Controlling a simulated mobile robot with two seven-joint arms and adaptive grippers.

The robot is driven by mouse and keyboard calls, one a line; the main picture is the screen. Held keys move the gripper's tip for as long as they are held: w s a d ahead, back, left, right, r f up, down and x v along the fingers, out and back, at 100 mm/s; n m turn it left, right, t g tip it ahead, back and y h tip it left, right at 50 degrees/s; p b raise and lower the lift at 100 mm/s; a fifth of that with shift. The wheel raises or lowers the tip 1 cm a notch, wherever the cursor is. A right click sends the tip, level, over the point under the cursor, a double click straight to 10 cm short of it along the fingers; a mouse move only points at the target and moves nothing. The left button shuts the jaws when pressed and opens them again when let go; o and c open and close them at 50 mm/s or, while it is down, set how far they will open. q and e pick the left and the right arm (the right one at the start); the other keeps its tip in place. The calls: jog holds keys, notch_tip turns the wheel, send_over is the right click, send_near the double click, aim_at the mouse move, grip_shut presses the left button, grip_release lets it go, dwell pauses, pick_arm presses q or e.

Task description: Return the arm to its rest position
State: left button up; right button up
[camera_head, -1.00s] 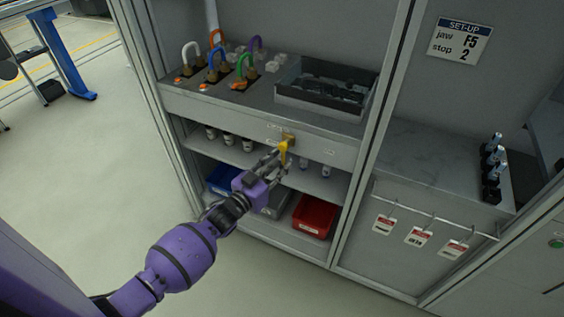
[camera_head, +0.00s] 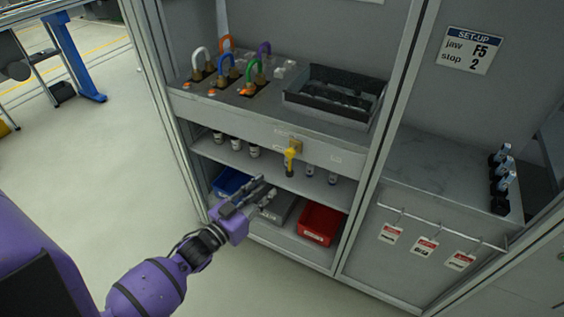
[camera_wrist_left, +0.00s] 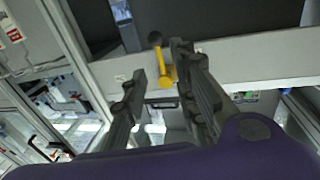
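My left gripper (camera_head: 264,190) is in front of the cabinet's lower shelves, below and left of a yellow handle (camera_head: 291,155) on the front panel. The gripper is apart from the handle. In the left wrist view the gripper (camera_wrist_left: 162,62) has its two fingers spread, with nothing held between them. The yellow handle (camera_wrist_left: 163,68) shows beyond the fingers there, on the grey panel. The purple left arm comes in from the lower left. My right gripper is in neither view.
Coloured loops stand on the cabinet top (camera_head: 225,95) beside a dark open tray (camera_head: 335,95). Below are a blue bin (camera_head: 231,182) and a red bin (camera_head: 320,223). Tags (camera_head: 424,247) hang from a rail at the right. The floor at the left (camera_head: 100,160) is clear.

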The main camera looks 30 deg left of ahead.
pick_arm(q)
jog(key=s+d+f+g+y+p, duration=0.35)
jog(key=s+f, duration=0.35)
jog(key=s, duration=0.3)
jog(key=s+d+n+g+p, duration=0.1)
jog(key=s+d+g+p, duration=0.1)
jog(key=s, duration=1)
jog(key=s+d+n+g+p, duration=0.1)
jog(key=s+d+g+p, duration=0.2)
jog(key=s, duration=0.9)
jog(key=shift+s+d+r+p, duration=0.15)
jog(key=shift+s+r+p, duration=0.2)
jog(key=shift+p, duration=0.55)
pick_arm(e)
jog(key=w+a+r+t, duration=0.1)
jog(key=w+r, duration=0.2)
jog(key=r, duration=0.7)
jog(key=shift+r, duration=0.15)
pick_arm(q)
jog(key=shift+w+r+g, duration=0.1)
jog(key=shift+w+g, duration=0.05)
jog(key=shift+g, duration=0.1)
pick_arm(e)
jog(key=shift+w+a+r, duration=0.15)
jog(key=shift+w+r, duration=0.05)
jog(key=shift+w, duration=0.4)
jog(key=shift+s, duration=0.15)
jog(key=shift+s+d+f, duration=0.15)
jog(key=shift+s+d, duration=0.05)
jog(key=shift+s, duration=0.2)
